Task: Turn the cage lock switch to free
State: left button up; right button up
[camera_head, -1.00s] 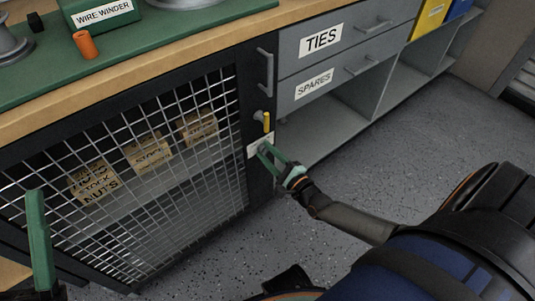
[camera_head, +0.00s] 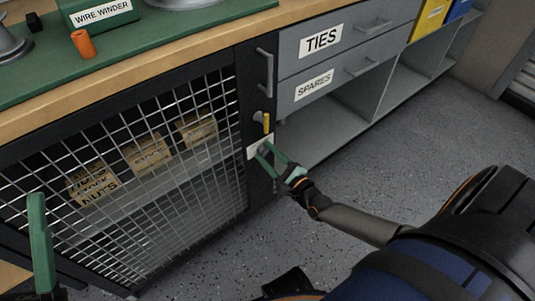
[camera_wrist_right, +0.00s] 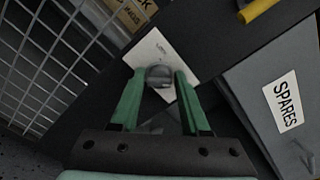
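The cage lock switch (camera_wrist_right: 160,75) is a round grey knob on a white plate with small lettering, on the dark frame at the right of the wire mesh cage door (camera_head: 150,180). My right gripper (camera_head: 262,150) is at the plate, and its green fingers hide part of it in the head view. In the right wrist view the two fingertips (camera_wrist_right: 160,78) lie on either side of the knob and appear to press on it. The lettering is too small to read. My left gripper (camera_head: 40,235) shows at the lower left as one green finger, away from the switch.
A yellow handle (camera_head: 266,122) sits just above the switch plate, with a grey door pull (camera_head: 265,72) higher up. Grey drawers marked TIES (camera_head: 321,41) and SPARES (camera_head: 314,86) are to the right. Cardboard boxes (camera_head: 148,154) stand behind the mesh. The floor in front is clear.

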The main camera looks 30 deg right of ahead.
jog(key=shift+o, duration=1.3)
jog(key=s+d+p, duration=0.1)
jog(key=s+p, duration=0.2)
jog(key=s, duration=0.9)
jog(key=shift+s, duration=0.25)
